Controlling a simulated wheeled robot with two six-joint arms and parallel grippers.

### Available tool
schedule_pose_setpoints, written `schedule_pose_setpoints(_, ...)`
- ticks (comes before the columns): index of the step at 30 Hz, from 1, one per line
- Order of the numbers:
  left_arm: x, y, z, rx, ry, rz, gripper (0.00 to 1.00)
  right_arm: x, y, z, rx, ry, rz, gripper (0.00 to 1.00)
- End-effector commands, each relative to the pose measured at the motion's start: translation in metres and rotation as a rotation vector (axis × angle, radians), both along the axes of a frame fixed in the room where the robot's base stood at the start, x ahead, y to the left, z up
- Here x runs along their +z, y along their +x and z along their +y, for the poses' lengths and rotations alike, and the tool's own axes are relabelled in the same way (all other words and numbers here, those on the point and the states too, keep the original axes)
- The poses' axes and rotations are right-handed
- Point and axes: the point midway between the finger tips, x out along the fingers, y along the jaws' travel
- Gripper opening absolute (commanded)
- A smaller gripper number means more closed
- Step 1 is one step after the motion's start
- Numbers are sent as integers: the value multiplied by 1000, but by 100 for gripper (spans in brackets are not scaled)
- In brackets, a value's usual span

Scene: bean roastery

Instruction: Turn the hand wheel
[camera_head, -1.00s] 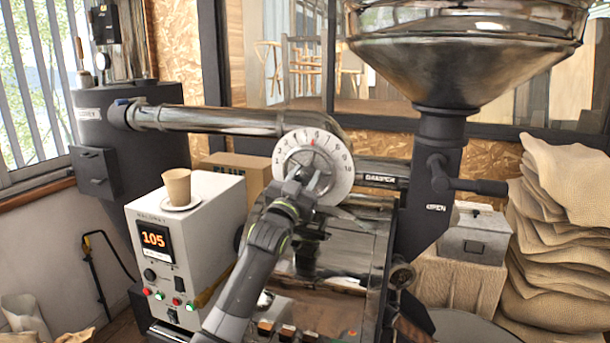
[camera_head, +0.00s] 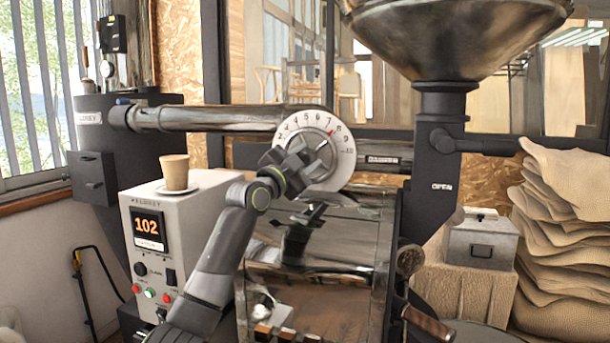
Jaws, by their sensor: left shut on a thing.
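The hand wheel (camera_head: 343,166) sits at the end of the large metal pipe, in front of a round white dial (camera_head: 316,121) with numbers around its rim. A red pointer shows at the dial's upper right. My left gripper (camera_head: 318,160) is in front of the dial, shut on the wheel. The gripper hides most of the wheel and the dial's lower left. My left arm reaches up from the bottom of the view. My right gripper is not in view.
A white control box (camera_head: 180,210) reading 102 stands at the left, with a paper cup (camera_head: 175,172) on top. A hopper (camera_head: 450,40) stands right of the wheel. Stacked sacks (camera_head: 565,230) and a metal box (camera_head: 481,240) are at the right.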

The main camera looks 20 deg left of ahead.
Motion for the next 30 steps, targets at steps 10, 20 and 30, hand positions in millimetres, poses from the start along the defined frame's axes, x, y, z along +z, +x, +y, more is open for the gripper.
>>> schedule_pose_setpoints(10,-1,1,1,0,325,-7,0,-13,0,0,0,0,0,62)
schedule_pose_setpoints(20,0,1,1,1,576,-16,0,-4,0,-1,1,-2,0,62)
schedule_pose_setpoints(30,-1,1,1,1,705,-20,0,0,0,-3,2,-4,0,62)
